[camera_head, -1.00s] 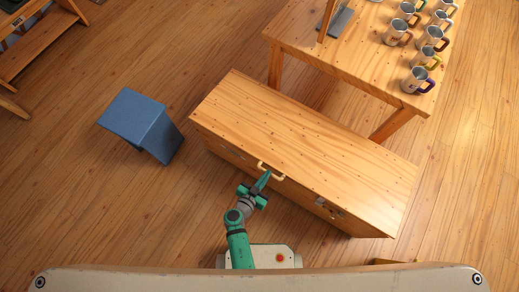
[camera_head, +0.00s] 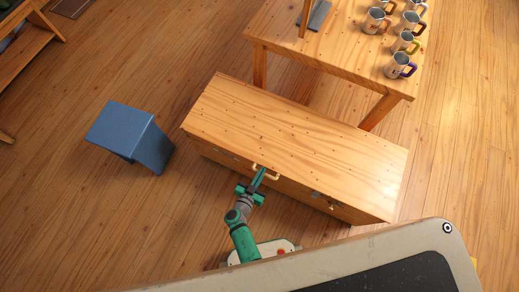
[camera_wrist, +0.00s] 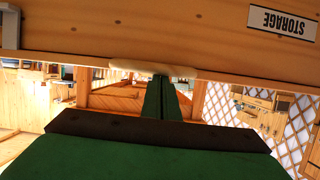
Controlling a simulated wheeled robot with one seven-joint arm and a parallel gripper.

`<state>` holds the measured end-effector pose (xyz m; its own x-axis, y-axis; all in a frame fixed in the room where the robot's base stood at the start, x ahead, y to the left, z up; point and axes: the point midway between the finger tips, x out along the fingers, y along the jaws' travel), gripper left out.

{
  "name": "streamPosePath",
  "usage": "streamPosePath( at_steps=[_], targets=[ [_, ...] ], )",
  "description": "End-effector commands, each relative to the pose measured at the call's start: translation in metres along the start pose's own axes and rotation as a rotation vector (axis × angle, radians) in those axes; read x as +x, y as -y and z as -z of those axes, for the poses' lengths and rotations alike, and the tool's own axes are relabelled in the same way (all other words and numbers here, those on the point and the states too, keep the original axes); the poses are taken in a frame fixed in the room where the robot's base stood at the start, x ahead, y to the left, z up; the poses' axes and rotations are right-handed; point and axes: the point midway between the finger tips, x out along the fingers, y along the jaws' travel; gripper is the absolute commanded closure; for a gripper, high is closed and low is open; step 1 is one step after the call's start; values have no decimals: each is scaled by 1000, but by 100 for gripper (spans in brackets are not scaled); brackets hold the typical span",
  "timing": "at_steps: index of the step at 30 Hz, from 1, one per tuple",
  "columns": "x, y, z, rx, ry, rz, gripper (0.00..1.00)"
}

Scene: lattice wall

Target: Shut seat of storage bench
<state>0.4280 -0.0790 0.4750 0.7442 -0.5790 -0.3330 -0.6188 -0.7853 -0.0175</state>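The storage bench (camera_head: 300,140) is a long wooden chest in the middle of the head view. Its seat lies about level over the box; whether a narrow gap is left under it I cannot tell. A pale handle (camera_head: 265,172) is on the seat's front edge, and it shows in the wrist view (camera_wrist: 125,66). The wrist view also shows the upside-down STORAGE label (camera_wrist: 282,22) on the bench front. My gripper (camera_head: 260,178) is at the handle, its green fingers (camera_wrist: 163,85) close together and narrow. The fingertips overlap the handle in view; contact is unclear.
A blue stool-like block (camera_head: 125,130) stands left of the bench. A wooden table (camera_head: 345,70) with several mugs (camera_head: 400,65) stands behind it. A wooden rack (camera_head: 25,60) is at the far left. Floor is open left and right of the bench.

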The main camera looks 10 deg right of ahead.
Motion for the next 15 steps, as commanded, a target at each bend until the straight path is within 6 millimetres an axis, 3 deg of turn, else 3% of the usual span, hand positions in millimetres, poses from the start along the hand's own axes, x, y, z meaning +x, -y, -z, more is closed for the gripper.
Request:
streamPosePath(
  at_steps=[1,8,15],
  targets=[
    [-14,-16,-41,-18,81,1,100],
    [-18,-12,-38,-18,76,7,100],
    [-24,-7,-9,-13,46,10,100]
  ],
)
